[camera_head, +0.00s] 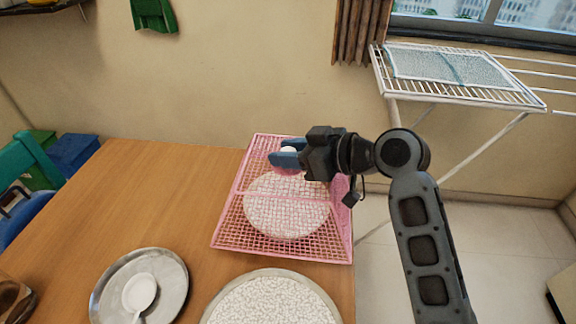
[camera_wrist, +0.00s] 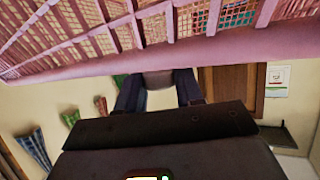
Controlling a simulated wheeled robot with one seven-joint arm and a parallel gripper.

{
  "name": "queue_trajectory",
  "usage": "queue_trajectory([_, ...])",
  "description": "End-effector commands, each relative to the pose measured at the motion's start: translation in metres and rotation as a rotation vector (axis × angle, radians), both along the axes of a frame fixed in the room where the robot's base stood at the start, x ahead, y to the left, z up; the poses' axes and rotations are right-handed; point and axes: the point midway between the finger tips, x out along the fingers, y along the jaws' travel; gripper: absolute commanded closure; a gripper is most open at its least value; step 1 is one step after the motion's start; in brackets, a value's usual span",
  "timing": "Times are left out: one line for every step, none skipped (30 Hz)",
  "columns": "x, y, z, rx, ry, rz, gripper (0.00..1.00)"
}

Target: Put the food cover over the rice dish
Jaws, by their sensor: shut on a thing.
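The food cover (camera_head: 235,228) is a pink mesh box at the right side of the table. A round white plate or dish (camera_head: 287,208) shows through its mesh. My gripper (camera_head: 287,157) is shut on the pale knob (camera_head: 289,149) at the cover's top, toward its far side. In the wrist view, pink mesh (camera_wrist: 140,30) fills the top, close to the fingers (camera_wrist: 158,90). A round dish of white grains, like rice (camera_head: 270,302), stands nearer, in front of the cover and cut off by the bottom edge. I cannot tell whether the cover touches the table.
A metal plate with a white spoon (camera_head: 140,290) lies front left on the wooden table (camera_head: 150,205). The table's right edge runs by the cover. A white drying rack (camera_head: 460,80) stands beyond at right. The table's left-middle is clear. A teal chair (camera_head: 35,155) is at left.

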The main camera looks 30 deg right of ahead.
Motion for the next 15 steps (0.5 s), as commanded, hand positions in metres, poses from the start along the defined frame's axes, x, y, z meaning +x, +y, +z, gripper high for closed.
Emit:
queue_trajectory([0.001,0.002,-0.001,0.000,0.000,0.001,1.00])
queue_trajectory([0.001,0.002,-0.002,0.000,0.001,0.001,1.00])
queue_trajectory([0.001,0.002,-0.005,0.001,0.002,0.001,1.00])
queue_trajectory([0.001,0.002,-0.007,0.001,0.002,0.001,1.00])
queue_trajectory([0.001,0.002,-0.010,0.001,0.002,0.000,1.00])
queue_trajectory([0.000,0.002,-0.016,0.002,0.003,0.000,1.00])
queue_trajectory([0.000,0.002,-0.021,0.002,0.005,-0.001,1.00])
queue_trajectory([0.000,0.002,-0.025,0.003,0.005,-0.001,1.00])
queue_trajectory([0.000,0.002,-0.031,0.001,0.003,-0.001,1.00])
queue_trajectory([0.000,0.002,-0.035,0.001,0.003,-0.001,1.00])
queue_trajectory([0.000,0.002,-0.038,0.001,0.003,-0.001,1.00])
queue_trajectory([0.000,0.002,-0.040,0.000,0.001,0.000,1.00])
queue_trajectory([0.000,0.002,-0.041,0.000,0.000,0.000,1.00])
queue_trajectory([0.001,0.002,-0.041,0.001,-0.001,0.000,1.00])
queue_trajectory([0.001,0.002,-0.041,0.000,-0.001,0.000,1.00])
